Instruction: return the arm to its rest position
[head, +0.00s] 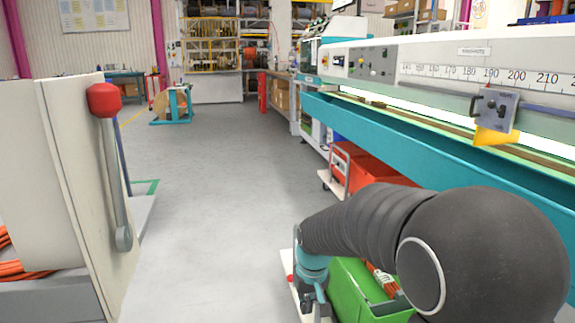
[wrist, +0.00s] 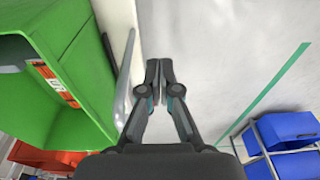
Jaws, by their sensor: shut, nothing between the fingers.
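My gripper (wrist: 159,70) points down over the grey floor in the wrist view. Its two dark fingers are together and hold nothing. In the head view my arm, in a black ribbed cover, reaches from the lower right toward the middle. The gripper end (head: 312,295) hangs there beside a green crate, its fingertips hard to make out.
The green crate (head: 352,292) holds orange cable and stands close to my gripper. A long measuring bench (head: 430,135) runs along the right. A machine with a red-knobbed lever (head: 112,165) stands at left. Blue bins (wrist: 288,130) show at lower right. The middle aisle is clear.

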